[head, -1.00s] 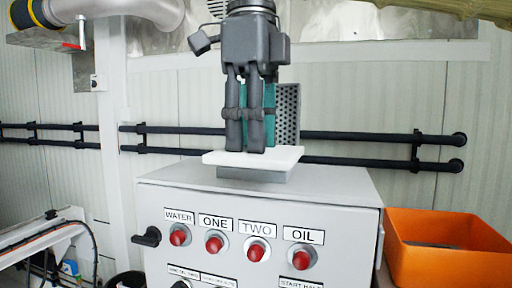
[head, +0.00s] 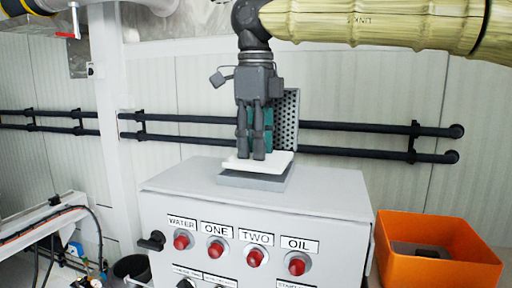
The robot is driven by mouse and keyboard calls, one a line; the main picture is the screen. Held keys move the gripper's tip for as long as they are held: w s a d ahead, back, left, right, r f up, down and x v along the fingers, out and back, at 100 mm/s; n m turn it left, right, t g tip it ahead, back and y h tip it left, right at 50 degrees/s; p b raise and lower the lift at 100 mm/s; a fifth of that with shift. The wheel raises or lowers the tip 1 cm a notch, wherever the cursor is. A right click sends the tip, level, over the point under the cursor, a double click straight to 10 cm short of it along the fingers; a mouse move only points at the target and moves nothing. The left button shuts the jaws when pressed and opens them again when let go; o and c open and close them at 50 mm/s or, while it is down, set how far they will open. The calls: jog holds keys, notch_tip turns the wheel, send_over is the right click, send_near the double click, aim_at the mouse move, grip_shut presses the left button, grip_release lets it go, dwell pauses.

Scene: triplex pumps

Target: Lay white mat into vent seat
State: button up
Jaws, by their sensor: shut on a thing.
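My gripper (head: 258,158) points straight down over the top of the grey control cabinet. Its fingers are close together and shut on the white mat (head: 243,164), a thin flat slab at the fingertips. A teal part shows behind and between the fingers. The mat is over the vent seat, a grey shallow base (head: 262,182) on the cabinet top with a perforated upright plate (head: 289,118) at its back. The mat covers much of the base, whose front and right parts show. I cannot tell if mat and base touch. The exact grip contact is hidden.
The cabinet (head: 335,188) has a bare top around the seat and red buttons with WATER, ONE, TWO and OIL labels on its front. An orange bin (head: 440,268) with a dark item stands at the right. Black pipes (head: 375,127) run along the wall behind.

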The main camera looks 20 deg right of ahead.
jog(key=shift+f+p, duration=0.55)
jog(key=shift+f, duration=0.7)
jog(key=shift+c, duration=0.8)
jog(key=o, duration=1.1)
jog(key=shift+d, duration=0.1)
jog(key=shift+r, duration=0.1)
notch_tip(320, 180, up, 12)
jog(key=b, duration=0.3)
jog(key=shift+b, duration=0.4)
